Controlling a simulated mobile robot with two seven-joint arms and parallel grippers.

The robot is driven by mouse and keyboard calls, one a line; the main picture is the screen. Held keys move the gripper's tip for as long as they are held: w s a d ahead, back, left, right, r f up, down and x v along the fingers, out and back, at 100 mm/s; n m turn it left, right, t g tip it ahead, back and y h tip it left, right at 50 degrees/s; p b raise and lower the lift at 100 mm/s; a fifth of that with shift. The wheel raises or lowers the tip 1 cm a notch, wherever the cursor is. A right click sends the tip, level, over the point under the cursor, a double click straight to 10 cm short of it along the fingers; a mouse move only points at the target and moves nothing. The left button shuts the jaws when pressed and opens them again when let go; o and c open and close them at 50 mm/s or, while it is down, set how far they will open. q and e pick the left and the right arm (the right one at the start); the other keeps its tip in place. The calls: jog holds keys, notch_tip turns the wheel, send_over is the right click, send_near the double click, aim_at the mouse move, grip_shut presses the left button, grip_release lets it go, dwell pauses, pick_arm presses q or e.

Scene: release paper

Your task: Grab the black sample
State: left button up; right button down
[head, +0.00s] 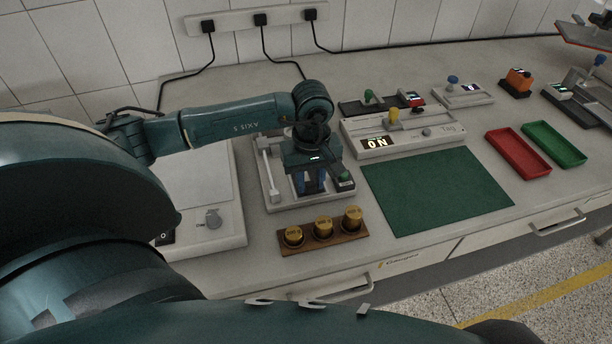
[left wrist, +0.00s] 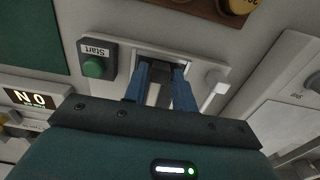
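My left gripper (head: 310,188) points down over a light grey device (head: 284,198) with a green start button (head: 345,177). Its two blue fingers stand apart. In the left wrist view the fingertips (left wrist: 160,70) reach to a recessed slot in the device, beside the start button (left wrist: 93,67). A grey and dark patch shows between the fingers. I cannot tell whether it is the black sample or the slot itself. I see no black sample clearly elsewhere. My right gripper is not in view.
Red (head: 517,153) and green (head: 553,145) trays are farther right. A white scale-like unit (head: 200,200) stands left.

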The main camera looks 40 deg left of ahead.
pick_arm(q)
grip_shut()
